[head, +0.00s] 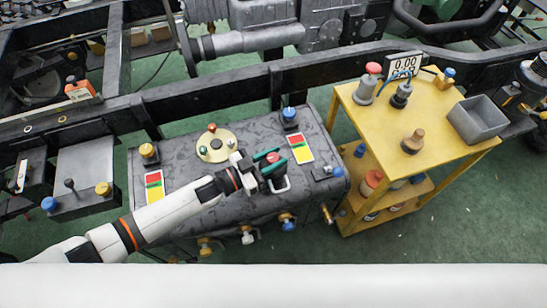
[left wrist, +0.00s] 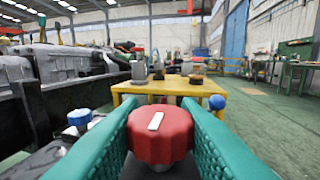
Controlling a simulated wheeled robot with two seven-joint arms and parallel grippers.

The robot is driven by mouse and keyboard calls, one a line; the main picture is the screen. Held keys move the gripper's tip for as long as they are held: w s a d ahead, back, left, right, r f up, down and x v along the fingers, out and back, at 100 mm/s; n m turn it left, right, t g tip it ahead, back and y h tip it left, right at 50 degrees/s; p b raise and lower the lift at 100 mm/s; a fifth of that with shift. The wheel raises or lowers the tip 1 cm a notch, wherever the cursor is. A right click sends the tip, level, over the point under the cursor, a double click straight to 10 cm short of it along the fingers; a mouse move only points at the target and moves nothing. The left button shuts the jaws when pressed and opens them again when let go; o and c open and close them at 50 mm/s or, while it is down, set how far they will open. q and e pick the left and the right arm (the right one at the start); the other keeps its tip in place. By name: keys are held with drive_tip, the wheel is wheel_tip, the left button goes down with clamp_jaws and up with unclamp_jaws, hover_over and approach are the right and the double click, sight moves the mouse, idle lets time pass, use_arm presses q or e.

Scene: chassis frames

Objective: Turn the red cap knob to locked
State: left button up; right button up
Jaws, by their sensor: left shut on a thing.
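The red cap knob (left wrist: 161,134) fills the lower middle of the left wrist view, with a ribbed edge and a white bar on top that leans slightly right of upright. My left gripper (head: 270,167) has its green fingers on either side of the knob and is shut on it. In the head view a bit of the red cap (head: 272,157) shows between the fingers, above the dark grey tank-like box (head: 190,190). The knob's base and any locked mark are hidden. My right gripper is not in view.
On the box stand a yellow knob (head: 147,150), a blue knob (head: 289,114), a round cream plate (head: 216,146) and red-yellow labels (head: 300,148). A yellow cart (head: 440,115) with bottles, a display (head: 404,64) and a grey bin (head: 478,119) stands to the right.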

use_arm(q)
drive_tip(key=o, duration=1)
drive_tip(key=v, duration=1.2)
drive_tip(key=shift+b, duration=0.3)
